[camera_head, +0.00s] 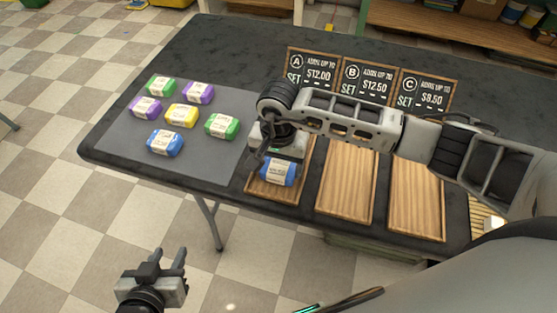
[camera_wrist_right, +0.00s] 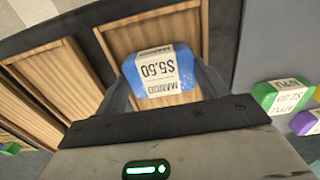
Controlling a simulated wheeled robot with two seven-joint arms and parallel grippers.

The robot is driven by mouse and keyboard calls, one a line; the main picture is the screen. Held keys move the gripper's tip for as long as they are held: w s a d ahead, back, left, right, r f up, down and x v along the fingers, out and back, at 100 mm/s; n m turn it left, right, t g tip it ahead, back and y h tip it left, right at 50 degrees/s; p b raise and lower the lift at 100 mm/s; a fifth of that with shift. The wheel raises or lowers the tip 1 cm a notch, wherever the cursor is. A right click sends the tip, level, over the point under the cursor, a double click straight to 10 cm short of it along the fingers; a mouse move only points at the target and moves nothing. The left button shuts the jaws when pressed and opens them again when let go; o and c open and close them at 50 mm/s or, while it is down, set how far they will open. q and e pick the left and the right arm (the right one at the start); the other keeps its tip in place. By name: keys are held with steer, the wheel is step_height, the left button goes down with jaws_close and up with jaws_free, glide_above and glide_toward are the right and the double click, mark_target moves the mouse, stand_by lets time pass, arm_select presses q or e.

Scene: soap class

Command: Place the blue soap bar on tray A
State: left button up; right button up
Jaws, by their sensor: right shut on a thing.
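My right gripper (camera_head: 268,160) is over tray A (camera_head: 285,199), the leftmost wooden tray below sign A. It is shut on a blue soap bar (camera_head: 279,172) with a white label. In the right wrist view, the blue soap bar (camera_wrist_right: 158,73) sits between the two fingers, over the wooden surface of tray A (camera_wrist_right: 125,38). I cannot tell whether the bar touches the tray. Another blue soap bar (camera_head: 164,142) lies on the grey mat at the left. My left gripper (camera_head: 167,257) is open and empty, low in front of the table, over the floor.
The grey mat (camera_head: 215,165) also holds green (camera_head: 222,126), purple (camera_head: 199,93) and yellow (camera_head: 181,116) soap bars. Tray B (camera_head: 345,180) and tray C (camera_head: 416,200) are empty. Price signs A (camera_head: 311,68), B (camera_head: 364,84) and C (camera_head: 424,92) stand behind.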

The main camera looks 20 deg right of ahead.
mark_target(278, 167)
steer(key=shift+f, duration=0.1)
steer(key=shift+f, duration=0.15)
steer(key=o, duration=1.1)
steer(key=shift+r, duration=0.3)
steer(key=shift+w+r, duration=0.1)
steer(key=shift+r, duration=0.3)
step_height(278, 167, up, 11)
steer(key=shift+r+b, duration=0.1)
steer(key=shift+b, duration=0.65)
